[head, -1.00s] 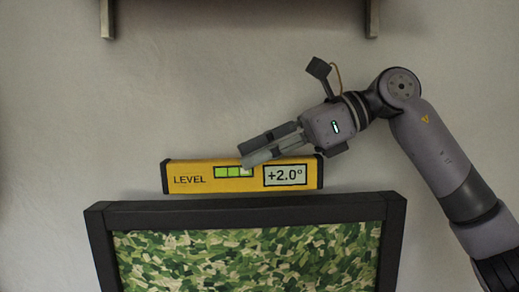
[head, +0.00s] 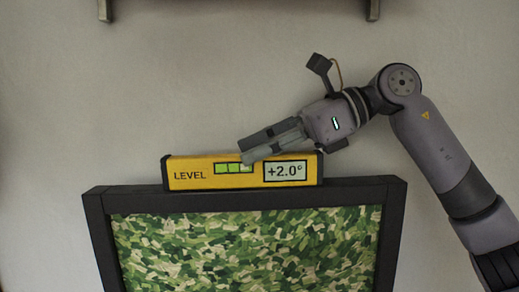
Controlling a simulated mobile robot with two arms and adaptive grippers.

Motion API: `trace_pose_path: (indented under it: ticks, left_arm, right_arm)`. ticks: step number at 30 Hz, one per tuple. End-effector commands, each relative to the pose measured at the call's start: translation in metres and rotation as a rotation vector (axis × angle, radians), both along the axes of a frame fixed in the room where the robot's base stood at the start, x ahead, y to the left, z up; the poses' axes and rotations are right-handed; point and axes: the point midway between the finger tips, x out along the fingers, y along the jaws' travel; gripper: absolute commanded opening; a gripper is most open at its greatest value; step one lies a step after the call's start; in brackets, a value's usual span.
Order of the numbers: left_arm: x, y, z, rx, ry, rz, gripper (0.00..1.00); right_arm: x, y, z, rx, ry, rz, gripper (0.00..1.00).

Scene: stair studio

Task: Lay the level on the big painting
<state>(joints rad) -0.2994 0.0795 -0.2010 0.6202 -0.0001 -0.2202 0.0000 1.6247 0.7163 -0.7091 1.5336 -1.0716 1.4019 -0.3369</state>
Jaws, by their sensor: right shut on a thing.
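The yellow level (head: 204,175) has black ends, a green bubble window and a display reading +2.0°. It lies along the top edge of the big painting's dark frame (head: 150,202), and its underside appears to touch that edge. The painting (head: 245,250) shows a green leafy pattern and runs out of view below. My right gripper (head: 246,153) comes in from the upper right and is shut on the level near its middle; its fingers cover part of the level's upper edge. My left gripper is not in view.
A shelf or ledge with two brackets (head: 105,10) hangs on the wall at the top of the view. The wall (head: 200,80) between it and the painting is bare.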

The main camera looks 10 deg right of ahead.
Motion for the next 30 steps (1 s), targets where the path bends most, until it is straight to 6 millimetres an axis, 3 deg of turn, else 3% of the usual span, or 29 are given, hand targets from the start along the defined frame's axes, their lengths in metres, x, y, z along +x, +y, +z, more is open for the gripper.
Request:
trace_pose_path:
  ticks: [8, 9, 19, 30]
  left_arm:
    - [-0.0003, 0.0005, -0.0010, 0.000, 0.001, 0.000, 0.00]
    - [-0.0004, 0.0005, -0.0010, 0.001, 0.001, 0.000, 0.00]
    - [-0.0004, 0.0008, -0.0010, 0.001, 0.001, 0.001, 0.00]
    - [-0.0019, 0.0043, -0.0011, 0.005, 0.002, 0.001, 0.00]
  right_arm:
    - [0.0000, -0.0001, -0.0009, 0.001, -0.001, -0.001, 0.00]
    - [0.0000, -0.0001, -0.0009, 0.001, -0.001, -0.001, 0.22]
    - [0.0000, -0.0001, -0.0012, 0.001, 0.000, 0.000, 0.44]
    - [-0.0003, -0.0033, 0.0000, 0.000, 0.000, -0.001, 0.45]
